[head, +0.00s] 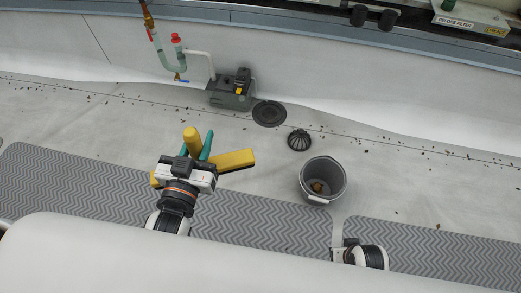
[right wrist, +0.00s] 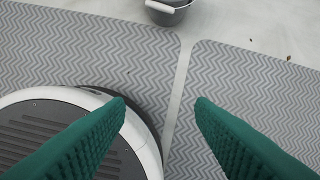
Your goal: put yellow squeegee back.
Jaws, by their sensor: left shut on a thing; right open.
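The yellow squeegee (head: 236,159) is held low over the floor mats left of centre in the head view. Its long bar runs from left to right behind my left gripper, and a stubby yellow part points up between the fingers. My left gripper (head: 197,146) has its teal fingers shut on the squeegee. Whether the squeegee touches the floor is unclear. My right gripper (right wrist: 160,105) is open and empty in the right wrist view, above the mats. In the head view its fingers are hidden.
A black dome strainer (head: 299,139), a round drain (head: 268,113) and a dark green pump box (head: 230,93) with pipes lie behind. Dark debris is scattered along the pale floor. Patterned mats (head: 270,222) lie in front.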

